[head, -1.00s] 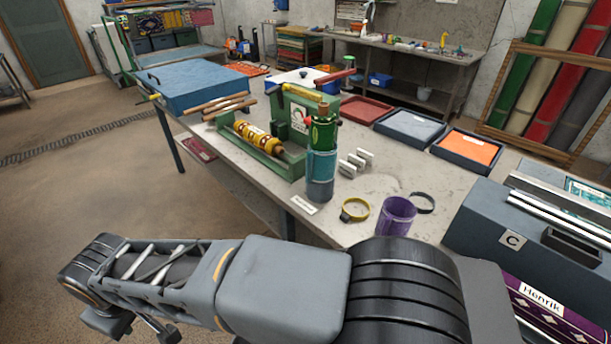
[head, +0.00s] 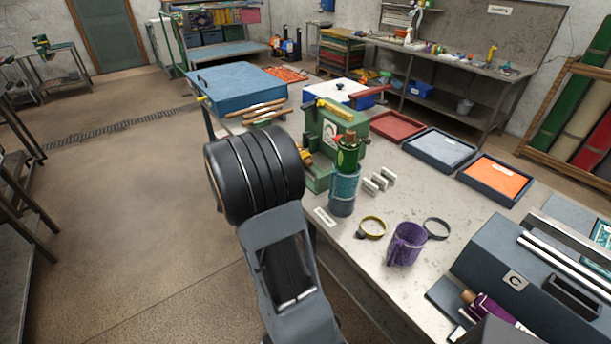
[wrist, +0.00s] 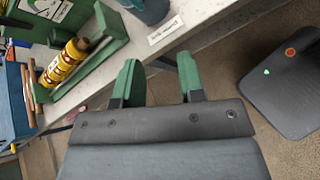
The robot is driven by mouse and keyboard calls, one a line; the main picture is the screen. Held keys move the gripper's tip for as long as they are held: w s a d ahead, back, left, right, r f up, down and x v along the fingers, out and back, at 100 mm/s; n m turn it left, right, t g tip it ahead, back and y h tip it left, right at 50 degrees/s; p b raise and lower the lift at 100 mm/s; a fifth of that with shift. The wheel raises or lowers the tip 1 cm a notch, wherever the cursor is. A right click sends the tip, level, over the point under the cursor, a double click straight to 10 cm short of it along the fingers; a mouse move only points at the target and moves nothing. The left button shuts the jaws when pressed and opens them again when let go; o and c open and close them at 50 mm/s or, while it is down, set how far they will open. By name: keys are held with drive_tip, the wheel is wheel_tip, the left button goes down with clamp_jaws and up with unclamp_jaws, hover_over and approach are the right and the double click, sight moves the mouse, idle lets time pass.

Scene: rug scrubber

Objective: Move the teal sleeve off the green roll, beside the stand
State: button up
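The green roll (head: 348,153) stands upright near the table's front edge, with the teal sleeve (head: 344,185) around its lower part. A dark teal-grey lower end of this upright assembly (wrist: 148,10) shows at the top of the wrist view. In the head view my arm hides the gripper.
A white label (head: 325,216) lies by the roll on the grey table (head: 345,240). Grey-white blocks (head: 379,183), a yellow ring (head: 372,228) and a purple cup (head: 406,243) stand to its right.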

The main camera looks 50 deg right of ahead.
sight(331, 182)
drive_tip(key=d+f+n+h, duration=0.1)
drive_tip(key=d+n, duration=0.1)
drive_tip(key=d, duration=0.3)
drive_tip(key=s+d+f+n+h, duration=0.1)
drive_tip(key=d, duration=0.4)
drive_tip(key=s+d+f+n+h, duration=0.1)
drive_tip(key=d+n, duration=0.1)
drive_tip(key=d, duration=0.3)
drive_tip(key=shift+d+f+n, duration=0.25)
drive_tip(key=shift+f+n, duration=0.05)
drive_tip(key=shift+f, duration=0.05)
drive_tip(key=shift+b+x, duration=0.4)
drive_tip(key=shift+x, duration=0.9)
drive_tip(key=shift+d+r, duration=0.1)
drive_tip(key=shift+r, duration=0.1)
clamp_jaws()
